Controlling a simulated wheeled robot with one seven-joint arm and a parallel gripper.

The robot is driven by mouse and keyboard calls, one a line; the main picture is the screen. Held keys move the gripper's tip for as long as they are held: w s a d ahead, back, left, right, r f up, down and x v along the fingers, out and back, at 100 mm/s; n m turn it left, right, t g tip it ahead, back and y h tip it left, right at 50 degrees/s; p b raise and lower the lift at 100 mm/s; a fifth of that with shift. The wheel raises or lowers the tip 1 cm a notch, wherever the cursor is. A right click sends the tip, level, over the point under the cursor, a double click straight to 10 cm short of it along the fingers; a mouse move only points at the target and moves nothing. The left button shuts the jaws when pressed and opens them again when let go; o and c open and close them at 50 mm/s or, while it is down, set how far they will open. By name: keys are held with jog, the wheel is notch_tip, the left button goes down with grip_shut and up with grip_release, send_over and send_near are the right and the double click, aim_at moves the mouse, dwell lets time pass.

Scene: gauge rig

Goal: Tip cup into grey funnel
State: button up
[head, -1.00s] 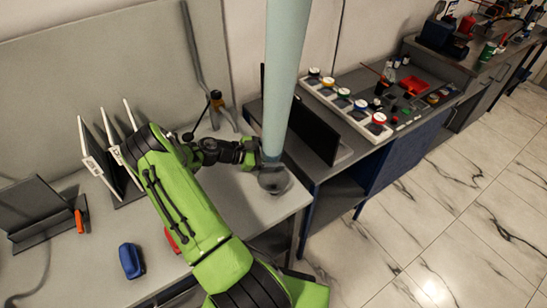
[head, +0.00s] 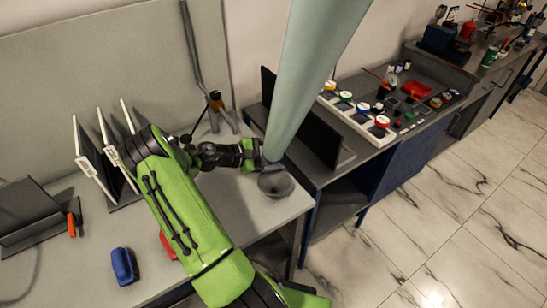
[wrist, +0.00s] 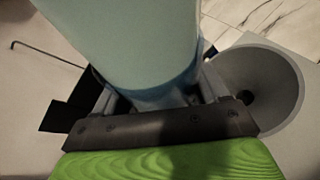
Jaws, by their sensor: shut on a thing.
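The cup (head: 308,70) is a tall pale teal cylinder that runs out of the top of the head view. It leans to the right, its low end in my gripper (head: 262,160). In the wrist view the cup (wrist: 130,40) fills the upper middle and hides most of my gripper (wrist: 160,98), which is shut on it. The grey funnel (head: 277,185) stands on the bench just below and right of my gripper, its bowl facing up. In the wrist view the funnel (wrist: 275,75) is at the right, with a dark hole in its middle. Whether anything is inside the cup is hidden.
The pale bench (head: 225,220) ends just right of the funnel. A dark monitor (head: 310,130) stands on the counter behind. Tilted panels (head: 95,155) stand at the left, and a blue object (head: 123,265) lies near the front. A white tray of coloured-lid jars (head: 360,118) sits at the right.

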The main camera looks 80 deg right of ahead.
jog(key=shift+w+d+f+m+h+b, duration=0.15)
jog(key=shift+m+h+b, duration=0.45)
jog(key=shift+b, duration=1.35)
jog(key=shift+d+f+m+h+b, duration=0.25)
jog(key=shift+m+b, duration=0.55)
jog(key=shift+b, duration=1.1)
jog(key=shift+r+m+h+b, duration=0.3)
jog(key=shift+m+h+b, duration=0.75)
jog(key=shift+b, duration=2.8)
jog(key=shift+a+r+m+b, duration=0.1)
jog(key=shift+r+m+b, duration=0.2)
jog(key=shift+m+b, duration=0.5)
jog(key=shift+a+r+m+b, duration=0.1)
jog(key=shift+r+m+b, duration=0.15)
jog(key=shift+m+b, duration=0.55)
jog(key=shift+r+g+b, duration=0.1)
jog(key=shift+g+b, duration=0.2)
jog(key=shift+s+a+r+m+g+h, duration=0.2)
jog(key=shift+r+m+h, duration=0.2)
jog(key=shift+m, duration=0.4)
jog(key=shift+s+a+r+m+g+h, duration=0.1)
jog(key=shift+a+r+m+g+h, duration=0.15)
jog(key=shift+r+m, duration=0.35)
jog(key=shift+f, duration=0.15)
